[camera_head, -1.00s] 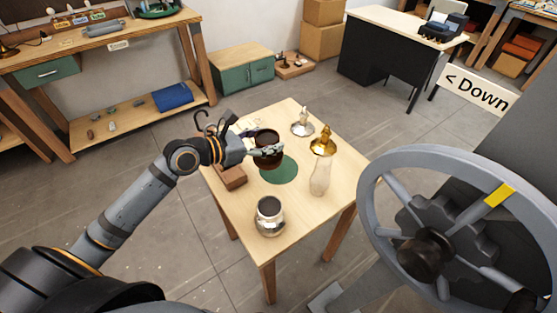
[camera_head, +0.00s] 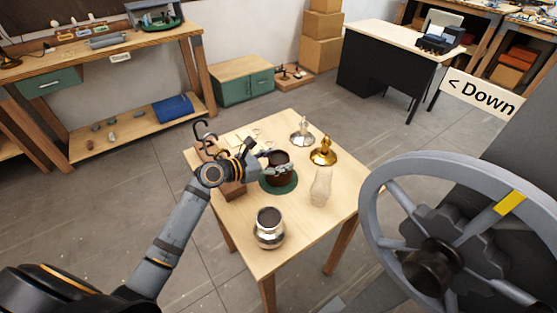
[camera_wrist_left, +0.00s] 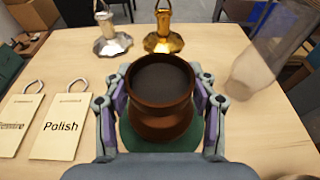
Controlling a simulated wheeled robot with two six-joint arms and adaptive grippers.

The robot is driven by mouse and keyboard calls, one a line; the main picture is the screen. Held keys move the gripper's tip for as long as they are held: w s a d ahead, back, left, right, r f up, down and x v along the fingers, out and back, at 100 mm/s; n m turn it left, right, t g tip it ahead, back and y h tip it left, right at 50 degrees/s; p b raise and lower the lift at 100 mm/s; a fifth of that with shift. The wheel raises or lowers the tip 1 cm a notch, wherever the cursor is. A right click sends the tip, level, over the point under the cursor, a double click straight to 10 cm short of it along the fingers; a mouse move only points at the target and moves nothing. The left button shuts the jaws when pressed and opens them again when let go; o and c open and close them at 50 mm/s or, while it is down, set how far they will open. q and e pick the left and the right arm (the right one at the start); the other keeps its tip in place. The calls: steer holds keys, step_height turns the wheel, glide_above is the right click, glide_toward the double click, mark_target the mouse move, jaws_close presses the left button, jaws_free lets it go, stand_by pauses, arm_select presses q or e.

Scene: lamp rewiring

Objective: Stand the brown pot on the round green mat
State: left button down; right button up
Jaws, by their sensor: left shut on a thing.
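The brown pot (camera_head: 279,163) is upright and dark inside, over the round green mat (camera_head: 291,187) on the small wooden table. My left gripper (camera_head: 277,170) is shut on the pot from the left side. In the left wrist view the pot (camera_wrist_left: 160,98) sits between the two fingers of the left gripper (camera_wrist_left: 160,105). The green mat (camera_wrist_left: 133,138) shows beneath and around the pot's base there. Whether the base touches the mat is hard to tell. My right gripper is not in view.
On the table (camera_head: 315,238) stand a silver pot (camera_head: 269,228), a pale glass vase (camera_head: 320,186), a gold holder (camera_head: 323,152) and a silver holder (camera_head: 302,132). Labelled tags (camera_wrist_left: 61,128) lie on the left. A large handwheel (camera_head: 440,240) is at the right.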

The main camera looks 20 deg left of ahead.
arm_select(q)
steer(key=shift+f, duration=0.1)
steer(key=shift+c, duration=2.1)
jaws_free()
steer(key=v, duration=0.7)
steer(key=shift+s+r, duration=0.25)
steer(key=shift+a, duration=0.15)
